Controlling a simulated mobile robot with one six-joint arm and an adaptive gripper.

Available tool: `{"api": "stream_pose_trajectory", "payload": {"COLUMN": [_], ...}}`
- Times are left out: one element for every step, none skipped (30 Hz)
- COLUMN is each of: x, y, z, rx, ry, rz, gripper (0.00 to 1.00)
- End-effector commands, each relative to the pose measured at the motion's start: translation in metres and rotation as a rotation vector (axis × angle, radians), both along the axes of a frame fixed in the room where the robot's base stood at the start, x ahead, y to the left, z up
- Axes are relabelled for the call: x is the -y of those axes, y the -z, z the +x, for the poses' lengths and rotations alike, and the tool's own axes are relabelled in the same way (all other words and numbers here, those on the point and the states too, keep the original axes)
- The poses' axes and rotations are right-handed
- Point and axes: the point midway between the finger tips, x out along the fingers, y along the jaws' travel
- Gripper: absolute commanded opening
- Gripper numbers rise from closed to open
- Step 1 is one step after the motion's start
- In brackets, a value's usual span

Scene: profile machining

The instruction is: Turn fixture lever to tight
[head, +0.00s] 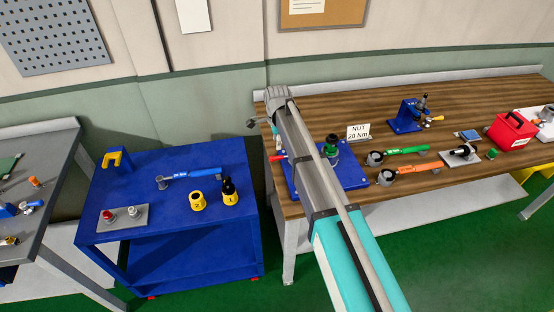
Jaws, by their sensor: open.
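The blue fixture plate (351,178) lies on the wooden bench, partly covered by my arm. A lever with a red tip (277,158) sticks out at its left side; the rest of the lever is hidden behind my arm, so its setting cannot be read. A green and dark part (331,149) stands on the fixture just right of my arm. My gripper (253,124) shows only in part at the far end of my arm, above the bench's left end and a little above the red tip. It is open, appears empty and seems apart from the lever.
A sign (358,133) reading "NUT 20 Nm" stands right of the fixture. A green-handled wrench (405,151) and an orange-handled wrench (415,168) lie beyond. A blue press (407,117) and red toolbox (512,131) stand farther right. A blue cart (180,240) stands left.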

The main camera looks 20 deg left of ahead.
Motion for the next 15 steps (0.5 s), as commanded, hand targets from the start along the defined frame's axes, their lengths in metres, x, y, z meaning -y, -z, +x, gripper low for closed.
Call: {"api": "stream_pose_trajectory", "payload": {"x": [0.0,0.0,0.0,0.0,0.0,0.0,0.0,0.0,0.0,0.0,0.0,0.0,0.0,0.0,-0.001], "y": [0.008,0.01,0.013,0.016,0.018,0.021,0.023,0.025,0.028,0.031,0.033,0.036,0.038,0.04,0.043], "z": [0.0,0.0,0.0,0.0,0.0,0.0,0.0,0.0,0.0,0.0,0.0,0.0,0.0,0.0,0.0], "rx": [0.0,0.0,0.0,0.0,0.0,0.0,0.0,0.0,0.0,0.0,0.0,0.0,0.0,0.0,0.0], "ry": [0.0,0.0,0.0,0.0,0.0,0.0,0.0,0.0,-0.001,-0.001,-0.001,-0.001,-0.001,-0.001,-0.001], "rz": [0.0,0.0,0.0,0.0,0.0,0.0,0.0,0.0,0.0,0.0,0.0,0.0,0.0,0.0,0.0], "gripper": [0.57,0.57,0.57,0.57,0.57,0.57,0.57,0.57,0.57,0.57,0.57,0.57,0.57,0.57,0.57]}}
